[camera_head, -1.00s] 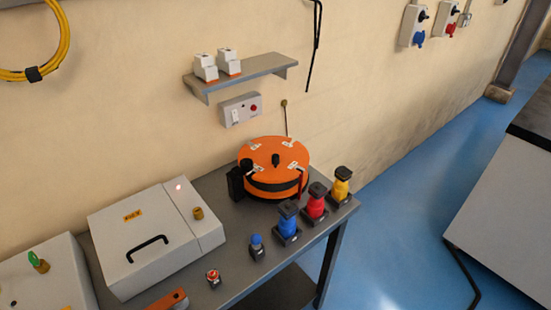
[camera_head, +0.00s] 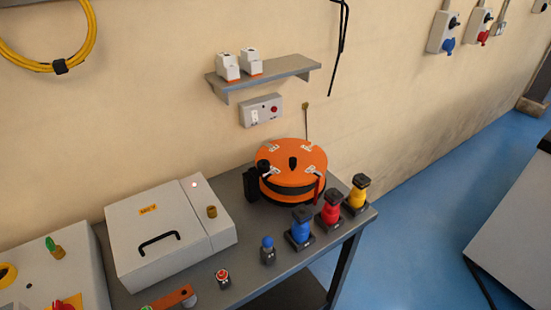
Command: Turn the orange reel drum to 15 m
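The orange reel drum (camera_head: 296,157) sits on the grey bench near its back edge, in the middle of the view. It has a black knob at the centre of its top, another dark knob at its left side, and several white labels around the top. A dark band runs around its side, and a red pointer-like piece stands at its front right. The label text is too small to read. Neither of my grippers shows in the view.
A grey box with a black handle (camera_head: 160,240) stands left of the drum on the bench (camera_head: 240,262). Blue (camera_head: 301,226), red (camera_head: 331,208) and yellow (camera_head: 357,193) connectors line the bench's right front. A shelf (camera_head: 270,74) hangs above. Blue floor (camera_head: 420,215) lies open to the right.

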